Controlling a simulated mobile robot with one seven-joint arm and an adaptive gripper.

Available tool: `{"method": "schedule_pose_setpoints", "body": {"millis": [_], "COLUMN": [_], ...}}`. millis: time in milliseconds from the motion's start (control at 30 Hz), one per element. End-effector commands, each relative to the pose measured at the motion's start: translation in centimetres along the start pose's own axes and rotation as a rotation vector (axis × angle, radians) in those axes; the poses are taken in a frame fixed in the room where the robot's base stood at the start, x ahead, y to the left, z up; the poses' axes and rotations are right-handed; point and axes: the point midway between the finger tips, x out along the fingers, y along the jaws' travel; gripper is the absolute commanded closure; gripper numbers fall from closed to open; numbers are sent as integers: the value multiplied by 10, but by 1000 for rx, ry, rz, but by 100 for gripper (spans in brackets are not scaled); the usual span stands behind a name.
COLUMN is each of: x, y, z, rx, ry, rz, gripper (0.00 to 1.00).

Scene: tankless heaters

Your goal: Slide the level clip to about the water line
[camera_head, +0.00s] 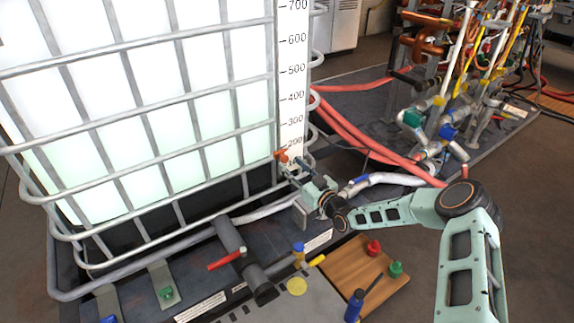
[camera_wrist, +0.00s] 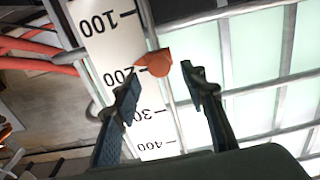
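The orange level clip (camera_head: 281,155) sits on the upright bar beside the white scale strip (camera_head: 292,80), near the 200 mark. In the wrist view the clip (camera_wrist: 156,62) shows between and just beyond the two fingertips, close to the 200 tick. My gripper (camera_head: 292,168) is open at the clip, with gaps on both sides in the wrist view (camera_wrist: 162,82). I cannot tell whether a finger touches it. The caged tank (camera_head: 120,170) is translucent, whitish above and pale green lower down. I cannot make out a sharp water line.
Metal cage bars (camera_head: 150,140) run close beside the strip. Red hoses (camera_head: 350,125) and a pipe rack (camera_head: 450,100) stand to the right. A wooden board (camera_head: 345,262) with small red, green and blue items lies below my arm. A grey pipe with a red handle (camera_head: 226,259) is in front.

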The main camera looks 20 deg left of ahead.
Motion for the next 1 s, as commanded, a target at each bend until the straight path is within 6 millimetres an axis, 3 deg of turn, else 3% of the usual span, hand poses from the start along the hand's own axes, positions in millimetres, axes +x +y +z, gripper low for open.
{"method": "schedule_pose_setpoints", "body": {"millis": [200, 600, 1000], "x": [29, 36, 36], "y": [0, 0, 0], "z": [2, 1, 1], "rx": [0, 1, 1], "ry": [0, -2, -2], "rz": [0, 0, 0], "gripper": [61, 61, 100]}}
